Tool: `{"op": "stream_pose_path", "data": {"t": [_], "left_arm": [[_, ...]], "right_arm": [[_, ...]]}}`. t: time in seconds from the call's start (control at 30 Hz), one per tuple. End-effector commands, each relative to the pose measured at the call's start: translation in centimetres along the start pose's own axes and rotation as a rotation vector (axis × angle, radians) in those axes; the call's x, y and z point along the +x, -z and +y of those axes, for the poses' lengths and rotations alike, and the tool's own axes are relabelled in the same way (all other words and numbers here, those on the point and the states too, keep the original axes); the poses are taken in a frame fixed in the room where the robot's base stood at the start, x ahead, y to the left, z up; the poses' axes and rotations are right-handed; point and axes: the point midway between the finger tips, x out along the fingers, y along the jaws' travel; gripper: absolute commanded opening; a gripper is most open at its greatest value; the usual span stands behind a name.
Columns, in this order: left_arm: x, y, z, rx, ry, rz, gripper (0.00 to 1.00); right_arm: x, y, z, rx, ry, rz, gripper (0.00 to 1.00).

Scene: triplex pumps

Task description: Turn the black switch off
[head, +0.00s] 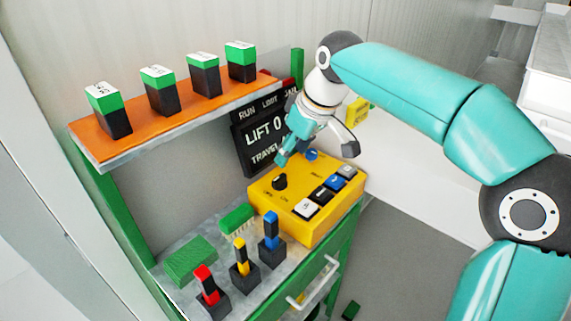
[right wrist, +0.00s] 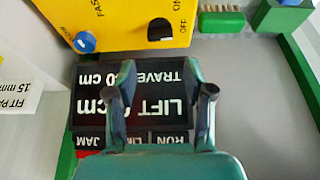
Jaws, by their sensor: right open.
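The yellow control box (head: 262,197) sits on the right part of the green-framed bench. The black switch (head: 279,181) is a round knob on its top face. In the right wrist view the black switch (right wrist: 160,31) lies beyond the fingertips, with ON and OFF printed beside it. I cannot tell for sure which word it points to. My right gripper (head: 317,150) is open and empty, above the back of the box near the blue knob (head: 311,154), apart from the black switch. My left gripper is not in view.
A black display (head: 262,137) reading LIFT stands behind the box. White, black and blue buttons (head: 321,194) line its front. Red, yellow and blue levers (head: 240,258) and a green brush (head: 237,217) are nearby. An orange shelf (head: 145,145) holds several green-black blocks.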

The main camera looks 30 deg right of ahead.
Motion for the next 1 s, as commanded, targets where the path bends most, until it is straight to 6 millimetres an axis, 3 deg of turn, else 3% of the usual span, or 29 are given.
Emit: {"op": "stream_pose_path", "data": {"t": [0.23, 0.77, 1.0], "left_arm": [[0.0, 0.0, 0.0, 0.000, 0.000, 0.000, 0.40], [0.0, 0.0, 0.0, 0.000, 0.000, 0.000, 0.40], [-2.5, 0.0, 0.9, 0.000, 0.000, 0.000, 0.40]], "right_arm": [[-2.5, 0.0, 0.0, 0.001, -0.001, 0.001, 0.52], [-2.7, 0.0, 0.1, 0.001, -0.001, 0.000, 0.52], [-5.2, 1.0, 0.1, 0.001, -0.001, 0.000, 0.52]]}}
